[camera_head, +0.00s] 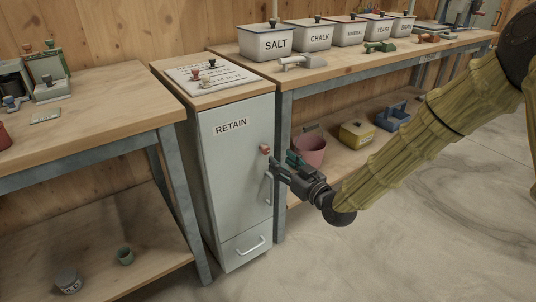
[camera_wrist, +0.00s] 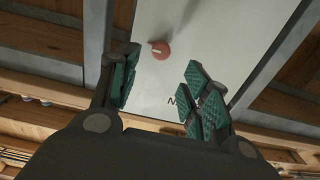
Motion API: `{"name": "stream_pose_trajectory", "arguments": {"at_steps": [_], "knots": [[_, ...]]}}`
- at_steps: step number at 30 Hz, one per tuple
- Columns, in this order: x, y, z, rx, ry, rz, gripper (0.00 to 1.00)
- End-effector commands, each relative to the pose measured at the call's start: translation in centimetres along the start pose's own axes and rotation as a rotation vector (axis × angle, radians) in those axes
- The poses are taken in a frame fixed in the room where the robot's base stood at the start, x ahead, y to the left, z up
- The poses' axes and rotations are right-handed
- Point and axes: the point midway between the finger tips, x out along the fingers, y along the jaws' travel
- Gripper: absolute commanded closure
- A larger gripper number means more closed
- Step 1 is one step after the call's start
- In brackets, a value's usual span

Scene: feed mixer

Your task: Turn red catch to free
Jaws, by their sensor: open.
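The red catch (camera_head: 265,149) is a small round knob on the grey door of the cabinet labelled RETAIN (camera_head: 230,180), above a vertical door handle (camera_head: 268,188). In the wrist view the red catch (camera_wrist: 160,50) shows a pale mark on its face and lies beyond the fingertips, between the two fingers. My gripper (camera_head: 282,168) is in front of the door, a little below and right of the catch in the head view. Its green-padded fingers (camera_wrist: 160,85) are apart with nothing between them. I cannot tell which setting the catch is at.
A drawer with a handle (camera_head: 250,246) is below the door. Wooden benches stand on both sides. Bins labelled SALT (camera_head: 265,43) and CHALK (camera_head: 308,37) stand in a row on the right bench. A pink bucket (camera_head: 310,150) is on its lower shelf. The floor in front is clear.

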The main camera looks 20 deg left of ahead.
Motion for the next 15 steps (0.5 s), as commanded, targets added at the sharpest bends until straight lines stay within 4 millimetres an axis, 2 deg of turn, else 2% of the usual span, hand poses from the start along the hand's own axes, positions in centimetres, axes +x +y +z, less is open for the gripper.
{"name": "stream_pose_trajectory", "arguments": {"at_steps": [9,15], "knots": [[5.2,0.0,0.3,-0.001,-0.001,0.000,0.53],[7.2,0.0,0.3,0.000,-0.002,0.000,0.53]]}}
